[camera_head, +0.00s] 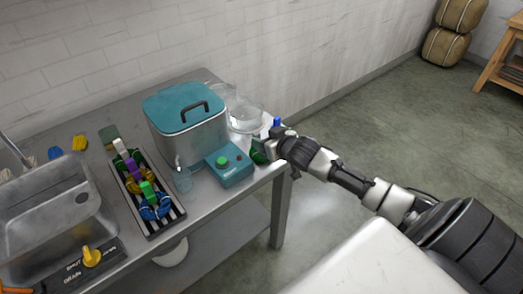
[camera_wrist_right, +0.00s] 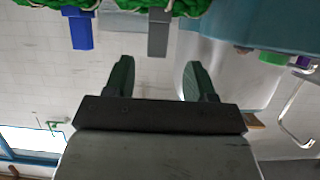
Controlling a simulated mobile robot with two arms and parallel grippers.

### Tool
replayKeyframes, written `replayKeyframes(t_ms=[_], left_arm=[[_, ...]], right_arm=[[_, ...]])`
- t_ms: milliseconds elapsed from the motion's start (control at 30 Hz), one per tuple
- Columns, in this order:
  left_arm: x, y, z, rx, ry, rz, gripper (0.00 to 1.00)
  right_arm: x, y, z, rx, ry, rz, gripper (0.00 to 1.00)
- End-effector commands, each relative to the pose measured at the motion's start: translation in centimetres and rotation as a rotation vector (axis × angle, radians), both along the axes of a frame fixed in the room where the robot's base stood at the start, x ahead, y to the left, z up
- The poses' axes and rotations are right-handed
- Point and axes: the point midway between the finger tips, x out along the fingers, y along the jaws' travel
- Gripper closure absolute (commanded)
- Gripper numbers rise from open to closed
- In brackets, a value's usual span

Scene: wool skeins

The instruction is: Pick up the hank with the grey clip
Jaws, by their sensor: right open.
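The grey clip (camera_wrist_right: 158,32) shows at the top of the right wrist view, attached to a green hank (camera_wrist_right: 170,6) that is cut off by the frame edge. My right gripper (camera_wrist_right: 158,70) is open and empty. The clip's end lies between its two dark green fingertips sideways and slightly beyond them; I see no contact. In the head view my right gripper (camera_head: 268,146) is at the table's right end, beside green wool (camera_head: 257,155); there the grey clip cannot be made out. My left gripper is not in view.
A blue clip (camera_wrist_right: 80,28) hangs beside the grey one; it also shows in the head view (camera_head: 277,122). A teal control box (camera_head: 231,165), a lidded vat (camera_head: 187,120) and glass jars (camera_head: 245,115) stand close by. A slatted tray (camera_head: 155,227) holds several clipped hanks.

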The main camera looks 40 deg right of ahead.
Motion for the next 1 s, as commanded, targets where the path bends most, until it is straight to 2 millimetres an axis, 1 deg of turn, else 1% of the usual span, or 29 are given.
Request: replayKeyframes(t_ms=[133,300,400,700,767,1000], left_arm=[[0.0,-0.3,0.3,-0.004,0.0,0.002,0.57],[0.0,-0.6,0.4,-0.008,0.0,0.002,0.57],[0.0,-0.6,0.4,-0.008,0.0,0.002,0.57],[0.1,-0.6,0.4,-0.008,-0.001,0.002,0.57],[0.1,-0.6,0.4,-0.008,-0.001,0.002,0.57],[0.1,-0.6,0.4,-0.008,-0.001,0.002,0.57]], right_arm=[[1.7,-0.2,-0.3,0.0,-0.002,-0.002,0.45],[3.7,-0.2,-1.1,0.001,-0.001,-0.001,0.45],[4.5,-0.2,-1.5,0.0,-0.001,-0.001,0.45],[4.7,-0.1,-1.7,-0.001,0.0,0.0,0.45],[4.7,-0.1,-1.7,-0.001,0.0,0.0,0.54],[4.7,-0.1,-1.7,-0.001,0.0,0.0,0.91]])
